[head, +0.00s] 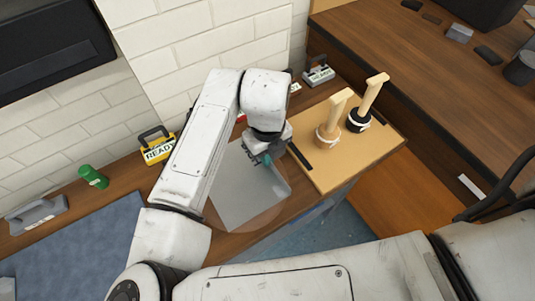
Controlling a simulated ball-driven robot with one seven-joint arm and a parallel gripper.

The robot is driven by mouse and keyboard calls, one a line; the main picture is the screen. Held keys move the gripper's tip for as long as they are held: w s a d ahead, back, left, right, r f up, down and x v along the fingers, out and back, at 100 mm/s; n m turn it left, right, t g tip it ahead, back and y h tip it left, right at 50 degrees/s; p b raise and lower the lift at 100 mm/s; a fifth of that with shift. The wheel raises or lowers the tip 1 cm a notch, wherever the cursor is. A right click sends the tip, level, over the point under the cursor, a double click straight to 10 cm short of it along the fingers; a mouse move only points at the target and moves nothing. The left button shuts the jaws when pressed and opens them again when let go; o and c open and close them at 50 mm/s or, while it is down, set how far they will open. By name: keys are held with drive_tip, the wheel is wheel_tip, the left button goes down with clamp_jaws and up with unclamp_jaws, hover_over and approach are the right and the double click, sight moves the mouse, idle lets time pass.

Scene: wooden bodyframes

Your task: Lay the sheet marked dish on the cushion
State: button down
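A grey sheet (247,203) shows in the head view below my gripper, with dark lettering at its upper edge that is partly covered and that I cannot read in full. A round, see-through brownish disc (268,221) shows around its lower edge; I cannot tell whether this is the cushion. My gripper (267,159) points down at the sheet's upper right part, with a teal piece at its tip. The fingers are too small and hidden to tell whether they are open, or whether they touch the sheet.
A tan board (325,165) on the right carries two wooden-handled tools (329,130) (360,116). A yellow block marked READY (158,152), a green cylinder (92,177) and a grey handled tool (38,214) stand along the wall. A blue-grey surface (85,245) lies at left.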

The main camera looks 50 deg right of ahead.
drive_tip(key=shift+f, duration=0.35)
drive_tip(key=shift+f, duration=0.2)
drive_tip(key=c, duration=1.4)
unclamp_jaws()
drive_tip(key=shift+r, duration=0.1)
drive_tip(key=shift+o, duration=0.2)
wheel_tip(320, 180, up, 12)
drive_tip(key=shift+r, duration=0.15)
